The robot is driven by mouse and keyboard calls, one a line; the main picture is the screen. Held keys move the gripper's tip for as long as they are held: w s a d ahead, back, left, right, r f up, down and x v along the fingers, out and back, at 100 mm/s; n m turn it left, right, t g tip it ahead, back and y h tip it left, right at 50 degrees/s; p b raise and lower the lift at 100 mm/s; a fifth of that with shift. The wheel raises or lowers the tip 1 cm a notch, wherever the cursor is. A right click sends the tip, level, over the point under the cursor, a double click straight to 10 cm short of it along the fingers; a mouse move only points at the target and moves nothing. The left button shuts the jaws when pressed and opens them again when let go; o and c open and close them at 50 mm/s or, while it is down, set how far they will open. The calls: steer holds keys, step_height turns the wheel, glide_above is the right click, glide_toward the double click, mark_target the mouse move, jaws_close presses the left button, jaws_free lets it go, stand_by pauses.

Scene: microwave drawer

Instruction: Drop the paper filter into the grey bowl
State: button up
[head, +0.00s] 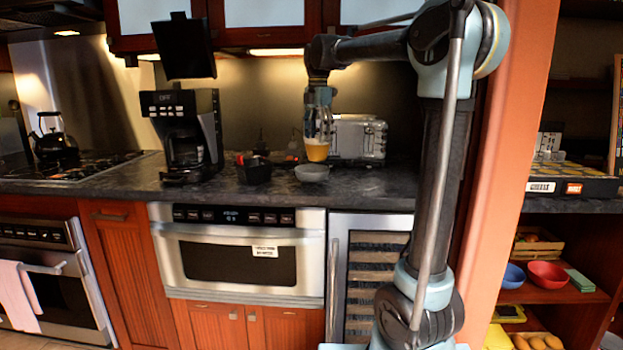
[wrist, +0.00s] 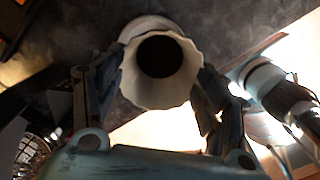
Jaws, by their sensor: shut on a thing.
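The paper filter (head: 317,151) looks yellow-orange in the head view, under my gripper (head: 318,135) and above the counter. In the wrist view the filter (wrist: 132,84) is a pale cup with a wavy rim and a dark round middle, between the two fingers of my gripper (wrist: 162,85). My gripper is shut on it. The grey bowl (head: 312,173) stands on the dark counter just below the filter in the head view. A pale curved edge, likely the bowl (wrist: 146,24), shows behind the filter in the wrist view, mostly hidden by it.
A coffee maker (head: 184,135) stands left on the counter (head: 230,196). A small black container (head: 254,171) sits left of the bowl. A silver toaster (head: 360,138) is close behind and right of my gripper. A microwave drawer (head: 240,258) is below the counter.

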steer(key=shift+f, duration=0.45)
steer(key=o, duration=0.9)
steer(key=shift+r, duration=0.15)
step_height(320, 180, up, 12)
steer(key=shift+f, duration=0.15)
